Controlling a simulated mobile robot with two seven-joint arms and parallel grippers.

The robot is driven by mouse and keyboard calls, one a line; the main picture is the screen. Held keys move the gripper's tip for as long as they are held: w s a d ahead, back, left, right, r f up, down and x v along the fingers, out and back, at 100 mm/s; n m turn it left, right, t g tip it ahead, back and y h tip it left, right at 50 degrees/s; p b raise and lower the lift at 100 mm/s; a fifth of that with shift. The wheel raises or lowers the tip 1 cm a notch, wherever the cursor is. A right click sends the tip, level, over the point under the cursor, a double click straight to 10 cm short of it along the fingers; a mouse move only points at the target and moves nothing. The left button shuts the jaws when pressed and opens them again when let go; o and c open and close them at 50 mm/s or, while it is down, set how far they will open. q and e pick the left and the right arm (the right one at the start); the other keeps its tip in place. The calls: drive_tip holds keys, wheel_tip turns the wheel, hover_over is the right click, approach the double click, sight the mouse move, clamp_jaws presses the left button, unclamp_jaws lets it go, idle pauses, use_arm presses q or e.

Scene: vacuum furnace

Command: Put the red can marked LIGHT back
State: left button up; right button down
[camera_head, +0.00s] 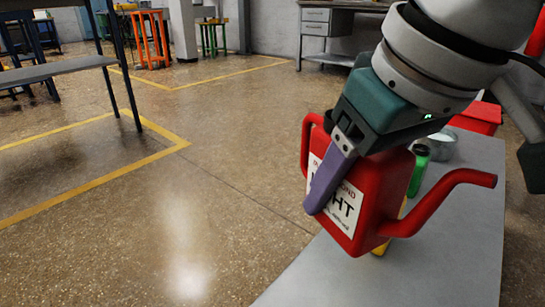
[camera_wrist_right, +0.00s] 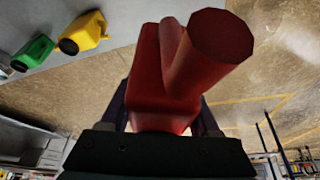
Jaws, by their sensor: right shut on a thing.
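The red can (camera_head: 378,190) has a spout pointing right and a white label on which "HT" reads clearly. My right gripper (camera_head: 330,182) is shut on it, with one purple finger across the label. The other finger is hidden behind the can in the head view. The can hangs roughly upright, slightly tilted, by the left edge of the grey table (camera_head: 405,275). The red can (camera_wrist_right: 165,75) fills the middle of the right wrist view, mostly against the floor. Its height above the table is hard to tell. My left gripper is not in view.
On the table stand a green can (camera_wrist_right: 35,52) and a yellow can (camera_wrist_right: 88,32), both partly hidden by the red can in the head view. A grey round container (camera_head: 442,145) and a red box (camera_head: 478,117) are farther back. The table's near part is clear.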

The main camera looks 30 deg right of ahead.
wheel_tip(320, 180, down, 15)
drive_tip(key=b, duration=1)
drive_tip(key=shift+s+a+f+b, duration=0.1)
drive_tip(key=shift+a+f+b, duration=0.05)
drive_tip(key=shift+b, duration=0.15)
wheel_tip(320, 180, down, 5)
drive_tip(key=b, duration=0.4)
drive_tip(key=shift+p, duration=0.3)
drive_tip(key=shift+c, duration=0.6)
unclamp_jaws()
